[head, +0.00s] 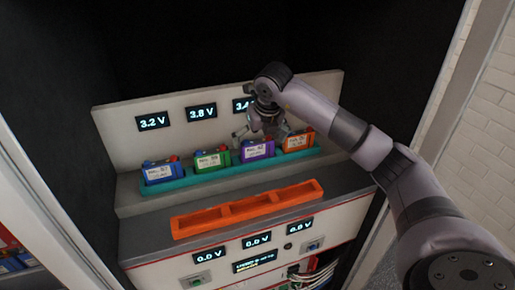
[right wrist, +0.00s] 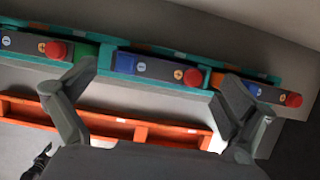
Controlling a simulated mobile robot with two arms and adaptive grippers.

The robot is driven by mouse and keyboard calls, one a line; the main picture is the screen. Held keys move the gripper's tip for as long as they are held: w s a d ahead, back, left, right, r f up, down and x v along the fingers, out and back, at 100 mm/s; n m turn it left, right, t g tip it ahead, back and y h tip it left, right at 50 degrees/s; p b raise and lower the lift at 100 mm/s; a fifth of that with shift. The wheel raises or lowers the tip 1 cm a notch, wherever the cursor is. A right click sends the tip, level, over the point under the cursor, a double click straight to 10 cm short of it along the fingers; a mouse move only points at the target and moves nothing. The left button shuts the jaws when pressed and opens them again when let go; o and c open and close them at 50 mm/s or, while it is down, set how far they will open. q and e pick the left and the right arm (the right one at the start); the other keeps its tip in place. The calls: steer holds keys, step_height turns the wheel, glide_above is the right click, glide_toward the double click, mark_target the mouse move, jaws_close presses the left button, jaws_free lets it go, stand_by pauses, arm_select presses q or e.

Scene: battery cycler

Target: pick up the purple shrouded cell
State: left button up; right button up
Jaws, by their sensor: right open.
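The purple shrouded cell (head: 257,150) stands upright in the teal tray (head: 205,180), third from the left, between a green cell (head: 212,160) and an orange cell (head: 298,142). It has a white label. My right gripper (head: 262,132) is open and empty just above and behind the purple cell, partly hiding its top. In the right wrist view the open fingers (right wrist: 155,108) spread on either side of a dark-topped cell (right wrist: 155,67) with a red cap; its coloured front is hidden there, so I cannot confirm its colour. My left gripper is not in view.
A blue cell (head: 157,171) stands at the tray's left end. An empty orange tray (head: 210,231) lies in front on the grey ledge. A pale panel with voltage displays (head: 201,112) rises close behind the cells. Dark cabinet walls enclose both sides.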

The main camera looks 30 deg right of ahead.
mark_target(258, 150)
steer(key=shift+x, duration=1.45)
steer(key=shift+c, duration=0.4)
steer(key=shift+r, duration=0.1)
steer(key=c, duration=1.3)
